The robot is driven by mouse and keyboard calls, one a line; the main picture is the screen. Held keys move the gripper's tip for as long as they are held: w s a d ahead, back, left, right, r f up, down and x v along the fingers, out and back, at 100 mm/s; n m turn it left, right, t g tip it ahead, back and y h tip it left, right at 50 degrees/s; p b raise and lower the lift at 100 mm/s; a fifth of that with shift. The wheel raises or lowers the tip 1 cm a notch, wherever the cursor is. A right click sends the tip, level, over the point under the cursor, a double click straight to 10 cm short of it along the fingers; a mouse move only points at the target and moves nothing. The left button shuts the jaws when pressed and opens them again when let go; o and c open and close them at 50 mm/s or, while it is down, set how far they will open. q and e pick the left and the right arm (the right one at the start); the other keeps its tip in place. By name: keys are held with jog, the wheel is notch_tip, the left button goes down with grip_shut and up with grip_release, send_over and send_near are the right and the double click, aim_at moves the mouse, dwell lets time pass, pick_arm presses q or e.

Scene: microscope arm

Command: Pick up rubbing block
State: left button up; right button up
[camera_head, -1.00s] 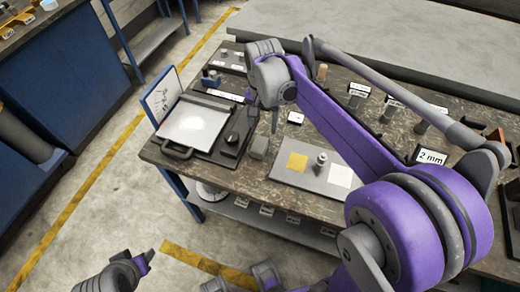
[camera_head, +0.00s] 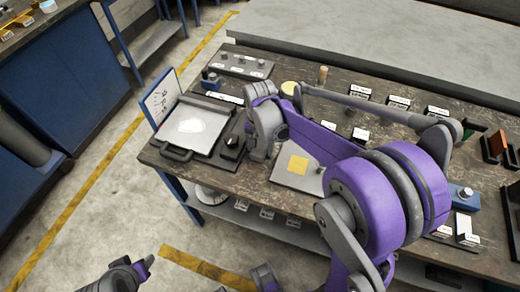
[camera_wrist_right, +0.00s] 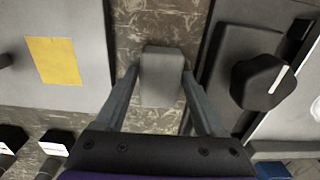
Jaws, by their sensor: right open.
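The rubbing block, which I take to be the small grey block (camera_wrist_right: 162,75), stands on the dark worktop in the right wrist view. My right gripper (camera_wrist_right: 160,82) is open, with one finger on each side of the block. Narrow gaps seem to show beside it, and I cannot tell whether either finger touches it. In the head view my right gripper (camera_head: 257,152) is low over the bench and hides the block. Part of my left arm shows at the bottom left of the head view; its jaws cannot be made out.
A dark plate with a black knob (camera_wrist_right: 262,82) stands close right of the block in the wrist view. A grey plate with a yellow square (camera_wrist_right: 54,61) lies to the left. A white-topped tray (camera_head: 190,128) stands left of my gripper. The bench's front edge is near.

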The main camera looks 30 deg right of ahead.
aim_at(260, 147)
jog(key=shift+c, duration=0.3)
grip_shut()
jog(key=shift+r, duration=0.15)
notch_tip(260, 147, up, 10)
jog(key=shift+f+p, duration=0.1)
jog(key=shift+p, duration=0.4)
